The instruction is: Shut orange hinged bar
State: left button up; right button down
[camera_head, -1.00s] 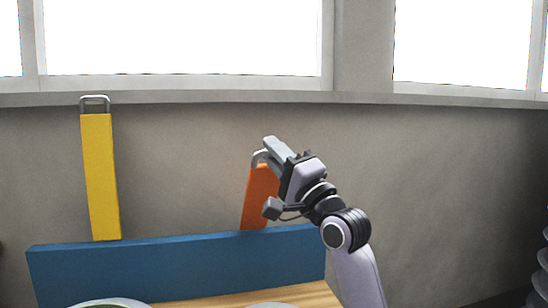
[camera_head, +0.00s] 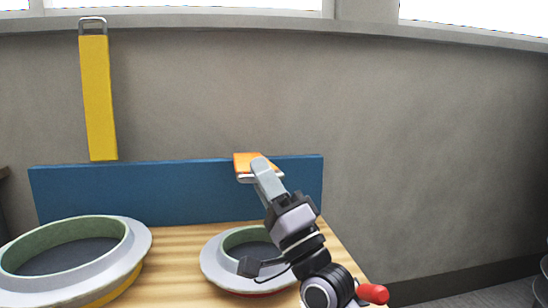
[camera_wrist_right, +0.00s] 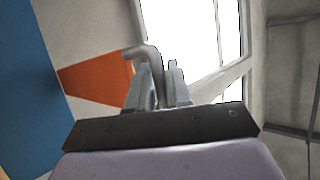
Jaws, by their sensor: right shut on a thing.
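The orange hinged bar (camera_head: 246,162) projects forward from the top edge of the blue board (camera_head: 150,190), seen foreshortened in the head view. In the right wrist view the orange bar (camera_wrist_right: 95,80) runs from the blue board to a grey metal handle (camera_wrist_right: 150,56). My right gripper (camera_head: 257,170) is at the bar's near end, shut on its handle; the fingers partly hide it. The gripper also shows in the right wrist view (camera_wrist_right: 162,85). My left gripper is not in view.
A yellow bar (camera_head: 98,100) stands upright on the board's left part. A grey wall is behind.

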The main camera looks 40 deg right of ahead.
pick_arm(q)
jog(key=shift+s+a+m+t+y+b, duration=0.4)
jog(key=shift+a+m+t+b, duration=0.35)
jog(key=shift+b, duration=0.55)
pick_arm(e)
notch_tip(320, 180, down, 6)
jog(key=shift+a+f, duration=0.2)
jog(key=shift+f, duration=0.05)
jog(key=c, duration=1.1)
grip_release()
jog(key=shift+s+f, duration=0.1)
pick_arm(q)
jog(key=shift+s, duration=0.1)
pick_arm(e)
jog(key=shift+s+d, duration=0.1)
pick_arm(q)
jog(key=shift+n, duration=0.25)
pick_arm(e)
jog(key=shift+v, duration=3.45)
jog(key=shift+s, duration=0.1)
